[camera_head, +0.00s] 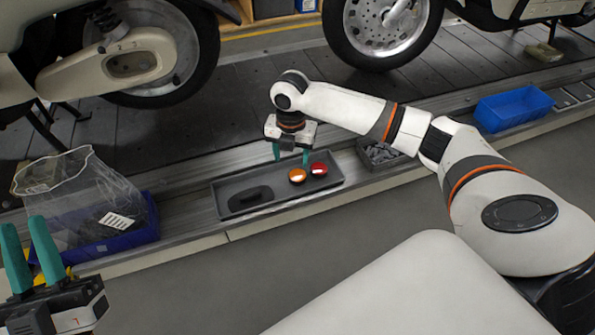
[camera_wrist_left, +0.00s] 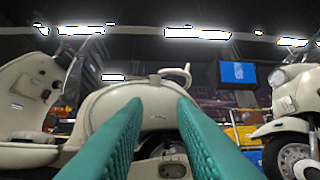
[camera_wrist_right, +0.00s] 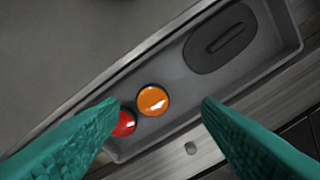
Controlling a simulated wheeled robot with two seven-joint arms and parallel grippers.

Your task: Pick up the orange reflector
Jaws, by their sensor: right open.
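The orange reflector (camera_head: 297,175) is a small round disc lying in a shallow grey tray, and it also shows in the right wrist view (camera_wrist_right: 153,100). A red reflector (camera_head: 319,169) lies right beside it in the tray. My right gripper (camera_head: 291,154) is open and empty above the tray. In the right wrist view its teal fingers (camera_wrist_right: 160,103) stand on either side of the orange reflector, apart from it, and the left finger partly covers the red reflector (camera_wrist_right: 124,124). My left gripper (camera_head: 28,256) is open and empty at the lower left, its fingers pointing up.
The grey tray (camera_head: 225,188) also holds a dark oval part (camera_head: 250,198). A blue bin with a clear bag (camera_head: 145,230) stands to the left. A small grey bin (camera_head: 381,153) and a blue bin (camera_head: 512,107) stand to the right. Scooters stand behind on the slat conveyor.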

